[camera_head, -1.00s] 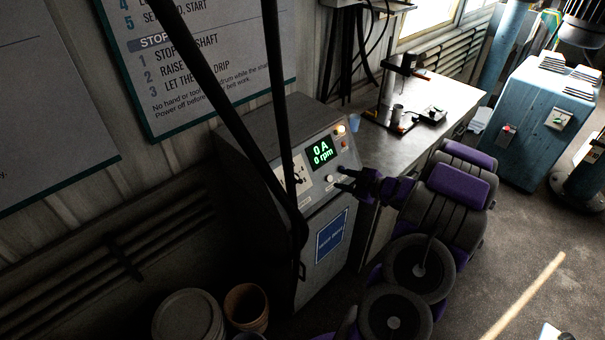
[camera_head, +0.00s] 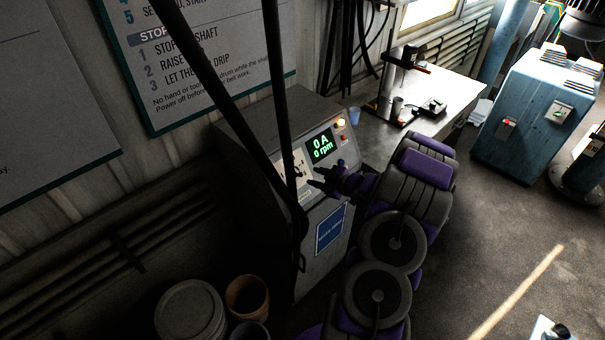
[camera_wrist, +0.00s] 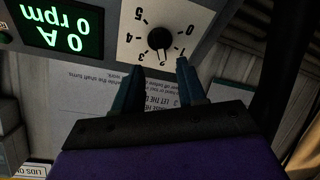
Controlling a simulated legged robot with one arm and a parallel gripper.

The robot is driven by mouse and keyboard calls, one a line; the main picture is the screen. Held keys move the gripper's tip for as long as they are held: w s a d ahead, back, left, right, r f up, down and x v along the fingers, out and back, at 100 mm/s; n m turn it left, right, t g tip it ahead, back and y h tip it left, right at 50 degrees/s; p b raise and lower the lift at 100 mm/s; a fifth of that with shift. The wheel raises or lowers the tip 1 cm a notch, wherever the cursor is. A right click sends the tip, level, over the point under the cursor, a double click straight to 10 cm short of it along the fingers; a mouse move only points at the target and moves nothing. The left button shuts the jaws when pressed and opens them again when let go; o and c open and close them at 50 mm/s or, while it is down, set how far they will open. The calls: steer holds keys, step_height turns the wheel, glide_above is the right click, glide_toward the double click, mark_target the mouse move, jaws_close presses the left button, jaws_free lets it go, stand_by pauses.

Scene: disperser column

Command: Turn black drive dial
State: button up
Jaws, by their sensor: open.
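The drive dial's scale plate (camera_wrist: 162,30), pale with numbers from 0 to 5, shows upside down in the wrist view. A dark dial knob (camera_wrist: 160,40) sits at its middle, with a light pointer toward about 2 to 3. My gripper (camera_wrist: 160,72) is open, its two dark fingers reaching toward the dial with a gap between them. The knob lies between and just beyond the fingertips; I cannot tell whether they touch it. In the head view my gripper (camera_head: 314,177) is in front of the grey drive cabinet's panel (camera_head: 298,165), partly hiding the dial area.
The green display (camera_head: 320,148) reads 0 A and 0 rpm. An orange lamp (camera_head: 340,122) glows at the panel's upper right.

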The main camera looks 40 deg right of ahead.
mark_target(299, 172)
steer(key=x, duration=0.7)
steer(key=shift+w+f, duration=0.1)
steer(key=shift+w, duration=0.05)
steer(key=shift+c, duration=0.4)
jaws_close()
